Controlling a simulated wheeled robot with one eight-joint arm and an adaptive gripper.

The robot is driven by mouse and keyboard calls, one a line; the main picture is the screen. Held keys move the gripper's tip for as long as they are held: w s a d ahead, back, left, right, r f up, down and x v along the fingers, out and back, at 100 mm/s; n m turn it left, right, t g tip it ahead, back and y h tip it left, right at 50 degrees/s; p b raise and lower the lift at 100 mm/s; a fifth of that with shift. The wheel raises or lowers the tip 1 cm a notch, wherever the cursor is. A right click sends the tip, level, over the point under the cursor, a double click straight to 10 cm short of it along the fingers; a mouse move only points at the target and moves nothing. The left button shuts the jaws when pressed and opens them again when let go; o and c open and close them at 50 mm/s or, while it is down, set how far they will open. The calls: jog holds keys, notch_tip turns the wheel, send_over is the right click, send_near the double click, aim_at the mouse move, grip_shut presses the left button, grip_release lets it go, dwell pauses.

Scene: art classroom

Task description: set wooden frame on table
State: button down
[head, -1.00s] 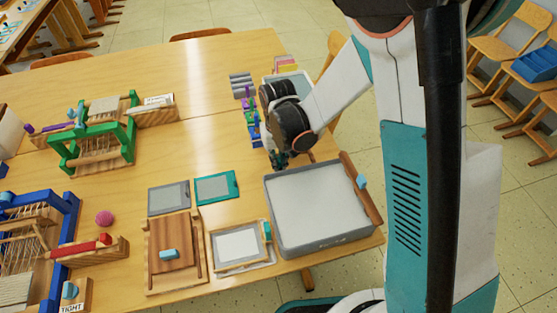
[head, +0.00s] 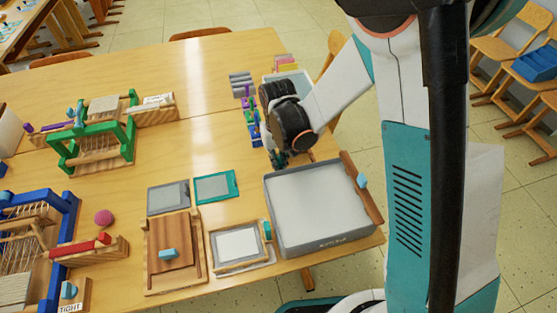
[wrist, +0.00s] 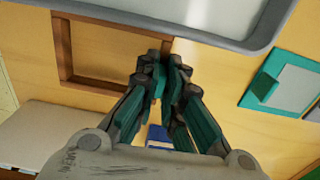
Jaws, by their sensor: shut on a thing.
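A brown wooden frame (wrist: 62,48) with an open middle shows at the upper left of the wrist view. My gripper (wrist: 161,72) has its fingertips closed together on the frame's right-hand bar. The table's yellow wood shows through the opening; I cannot tell whether the frame touches the table (head: 180,95). In the head view my gripper (head: 278,160) is by the back edge of the grey tub, and the arm hides the held frame there.
The grey tub (head: 325,247) stands close on the near side, with a wooden bar on its right rim. A teal-edged screen (head: 216,187), a grey screen (head: 168,196), a wooden board (head: 172,252) and a white-screened frame (head: 237,243) lie left. Small looms stand further left. The table's back middle is clear.

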jog(key=shift+f+b, duration=0.45)
dwell(0.4)
dwell(0.4)
jog(key=c, duration=1.7)
grip_release()
jog(key=shift+o, duration=0.2)
jog(key=shift+r, duration=0.1)
notch_tip(320, 180, up, 12)
